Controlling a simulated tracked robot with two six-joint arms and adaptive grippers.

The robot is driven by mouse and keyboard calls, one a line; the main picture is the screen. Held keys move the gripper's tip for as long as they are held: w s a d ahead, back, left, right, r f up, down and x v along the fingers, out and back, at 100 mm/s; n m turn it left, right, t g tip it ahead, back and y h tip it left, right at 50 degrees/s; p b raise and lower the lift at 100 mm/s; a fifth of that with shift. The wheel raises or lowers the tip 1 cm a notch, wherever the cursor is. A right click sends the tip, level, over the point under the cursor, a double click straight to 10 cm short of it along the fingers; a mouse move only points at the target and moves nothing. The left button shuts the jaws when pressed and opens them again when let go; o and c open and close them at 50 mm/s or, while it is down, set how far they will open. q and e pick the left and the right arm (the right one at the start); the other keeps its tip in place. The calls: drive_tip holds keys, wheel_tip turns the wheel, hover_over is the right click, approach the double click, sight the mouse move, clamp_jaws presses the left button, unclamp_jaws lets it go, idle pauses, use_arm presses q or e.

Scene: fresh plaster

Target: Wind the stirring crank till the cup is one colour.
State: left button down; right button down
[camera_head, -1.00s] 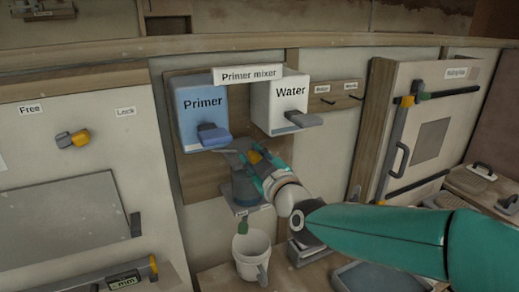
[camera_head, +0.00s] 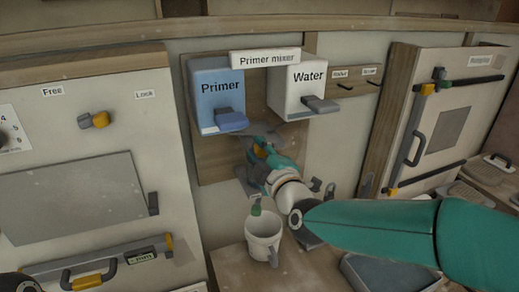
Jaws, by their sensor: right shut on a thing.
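My right gripper (camera_head: 257,155) reaches in from the right and is shut below the two boxes, in front of the board. My left gripper is not in view.
A white bucket (camera_head: 262,230) with a handle stands below the mixer, close under my right wrist. A grey tray (camera_head: 385,272) lies at the lower right. A door with a clamp bar (camera_head: 408,130) stands at the right.

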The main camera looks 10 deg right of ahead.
drive_tip(key=shift+f, duration=0.3)
drive_tip(key=c, duration=0.9)
unclamp_jaws()
drive_tip(key=shift+d+r, duration=0.1)
drive_tip(key=shift+r, duration=0.1)
drive_tip(key=shift+s, duration=0.1)
drive_tip(key=s+d, duration=0.2)
drive_tip(key=s, duration=0.9)
drive_tip(key=shift+s, duration=0.3)
drive_tip(key=shift+d, duration=0.1)
